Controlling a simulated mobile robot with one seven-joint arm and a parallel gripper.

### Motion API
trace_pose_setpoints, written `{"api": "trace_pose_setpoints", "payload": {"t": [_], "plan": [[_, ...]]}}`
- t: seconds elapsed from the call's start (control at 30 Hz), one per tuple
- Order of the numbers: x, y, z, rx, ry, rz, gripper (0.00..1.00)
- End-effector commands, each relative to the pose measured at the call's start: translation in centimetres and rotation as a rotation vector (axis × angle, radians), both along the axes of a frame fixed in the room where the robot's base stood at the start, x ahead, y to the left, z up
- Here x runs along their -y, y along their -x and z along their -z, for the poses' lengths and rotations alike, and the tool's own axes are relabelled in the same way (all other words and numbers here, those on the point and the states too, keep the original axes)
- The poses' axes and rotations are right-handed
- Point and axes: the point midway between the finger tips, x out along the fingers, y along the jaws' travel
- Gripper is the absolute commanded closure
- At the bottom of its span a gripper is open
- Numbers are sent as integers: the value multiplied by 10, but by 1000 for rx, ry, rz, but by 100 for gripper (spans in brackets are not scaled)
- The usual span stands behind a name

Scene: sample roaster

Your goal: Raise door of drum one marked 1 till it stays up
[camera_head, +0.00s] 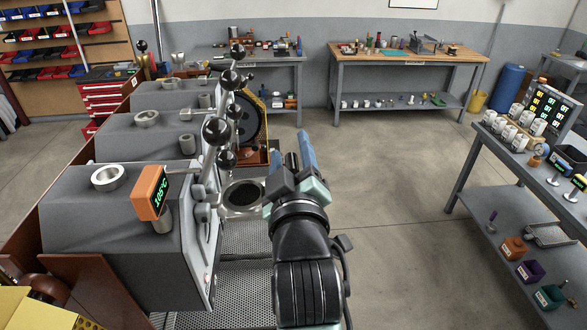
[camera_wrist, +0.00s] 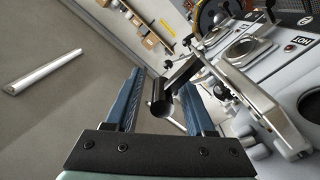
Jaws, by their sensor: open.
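My gripper (camera_head: 294,158) is open, its two blue fingers pointing away from the camera, to the right of the nearest roaster drum housing (camera_head: 110,225). In the wrist view the open fingers (camera_wrist: 160,84) have a dark rounded bar end (camera_wrist: 160,106) between them in the picture. I cannot tell whether they touch it. The bar joins a silver slanted metal part (camera_wrist: 258,98), which may belong to a drum door. In the head view, the front faces are mostly side-on. No number 1 mark is readable, so I cannot tell which door is drum one.
Levers with dark ball knobs (camera_head: 217,131) stand along the drum fronts. An orange display (camera_head: 151,192) is on the nearest housing. A round tray (camera_head: 243,197) lies left of my gripper. HOT labels (camera_wrist: 299,41) show in the wrist view. Open floor (camera_head: 390,230) lies to the right.

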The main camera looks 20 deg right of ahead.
Motion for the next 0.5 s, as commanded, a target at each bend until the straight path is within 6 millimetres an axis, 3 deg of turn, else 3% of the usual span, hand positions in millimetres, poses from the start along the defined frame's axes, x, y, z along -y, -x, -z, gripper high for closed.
{"api": "trace_pose_setpoints", "payload": {"t": [0.17,0.5], "plan": [[-6,19,4,2,1,0,45],[-23,82,4,3,1,2,45]]}}
